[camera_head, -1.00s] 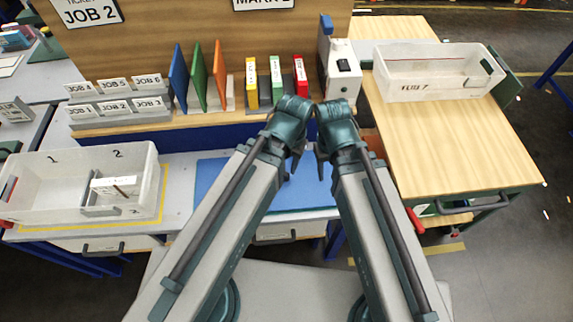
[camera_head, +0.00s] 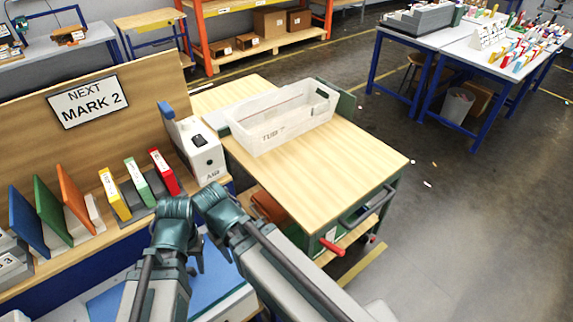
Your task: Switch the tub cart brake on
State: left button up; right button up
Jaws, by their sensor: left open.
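The tub cart (camera_head: 290,175) has a pale wooden top and a green frame, and stands right of the desk. A red lever (camera_head: 331,247) sticks out low at its near side, below the top; it looks like the brake. A dark bar handle (camera_head: 368,207) is on the cart's near right edge. My left gripper (camera_head: 197,262) is open, small and partly hidden under my left arm, over the blue mat, well left of the red lever and apart from it. My right arm reaches up from the lower right; its gripper is hidden behind the arm.
A clear tub (camera_head: 275,118) sits on the cart top. A white label printer (camera_head: 194,147) and several coloured binders (camera_head: 115,194) stand on the desk shelf to the left. Open floor (camera_head: 450,240) lies right of the cart.

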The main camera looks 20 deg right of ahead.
aim_at(334, 248)
jog(key=z, duration=1.4)
